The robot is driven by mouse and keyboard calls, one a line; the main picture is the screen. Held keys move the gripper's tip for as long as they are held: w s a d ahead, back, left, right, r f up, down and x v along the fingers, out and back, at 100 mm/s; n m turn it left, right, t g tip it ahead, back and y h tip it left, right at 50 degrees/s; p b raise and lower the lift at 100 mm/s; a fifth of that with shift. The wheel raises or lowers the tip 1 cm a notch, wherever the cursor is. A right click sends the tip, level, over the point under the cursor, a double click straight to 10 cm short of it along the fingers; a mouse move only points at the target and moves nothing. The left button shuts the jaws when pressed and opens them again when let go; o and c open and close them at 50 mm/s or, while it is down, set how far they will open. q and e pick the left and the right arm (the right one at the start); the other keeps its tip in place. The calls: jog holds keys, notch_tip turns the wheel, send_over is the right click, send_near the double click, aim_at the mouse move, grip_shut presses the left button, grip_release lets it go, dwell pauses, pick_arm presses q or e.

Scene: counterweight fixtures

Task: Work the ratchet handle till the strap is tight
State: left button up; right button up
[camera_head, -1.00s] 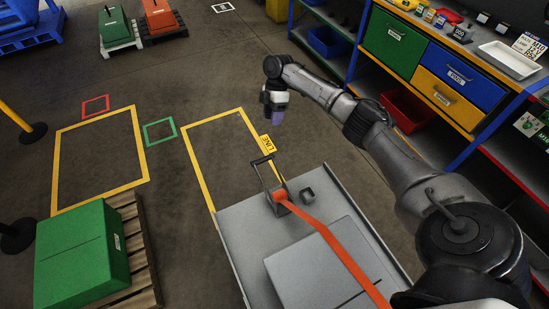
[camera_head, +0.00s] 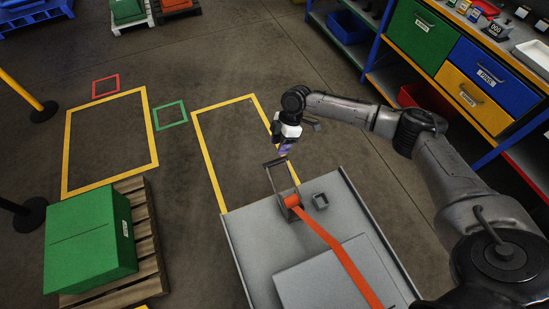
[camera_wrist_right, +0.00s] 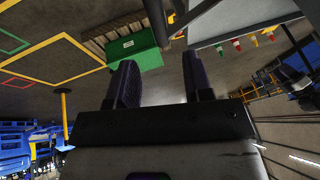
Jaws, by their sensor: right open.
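The ratchet (camera_head: 291,202) sits near the far edge of a grey platform (camera_head: 240,235). Its dark frame-shaped handle (camera_head: 270,178) stands raised, its crossbar at the top. The orange strap (camera_head: 345,262) runs from the ratchet across the platform towards the lower right; I cannot tell how tight it is. My right gripper (camera_head: 284,152) is beside and just above the handle's crossbar, and I cannot tell whether they touch. In the right wrist view its two dark fingers (camera_wrist_right: 160,78) are apart with nothing held between them. My left gripper is not in view.
A small square grey socket (camera_head: 320,201) stands right of the ratchet. A green block (camera_head: 90,240) rests on a wooden pallet (camera_head: 150,245) at left. Shelving with coloured drawers (camera_head: 460,75) stands at upper right. The floor inside the yellow outlines is clear.

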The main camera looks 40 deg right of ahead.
aim_at(274, 161)
jog(key=shift+x, duration=3.55)
grip_shut()
